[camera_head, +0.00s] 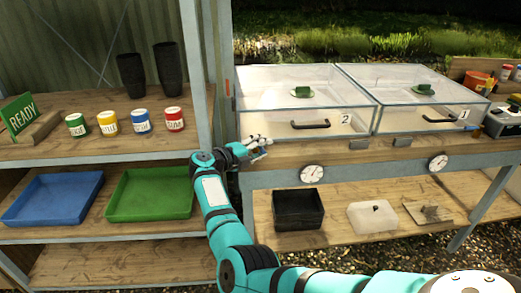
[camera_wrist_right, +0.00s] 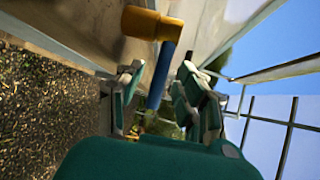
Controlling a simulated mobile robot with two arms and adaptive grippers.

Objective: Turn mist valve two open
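In the right wrist view, an orange-yellow cylindrical fitting (camera_wrist_right: 152,24) has a blue bar (camera_wrist_right: 158,88) running from it into the gap between my right gripper's fingers (camera_wrist_right: 165,100). It looks like a valve and its lever, but no number shows on it. The fingers stand apart on either side of the bar, and I see no clear grip on it. In the head view my right gripper (camera_head: 262,143) is at the bench's front left corner, below the clear-lidded box marked 2 (camera_head: 290,125). The valve cannot be made out there. My left gripper is out of view.
Another lidded box, marked 1 (camera_head: 432,115), stands to the right. Round dials (camera_head: 312,174) and (camera_head: 438,162) sit on the bench front. A shelf post (camera_head: 195,70) rises close left of my right gripper.

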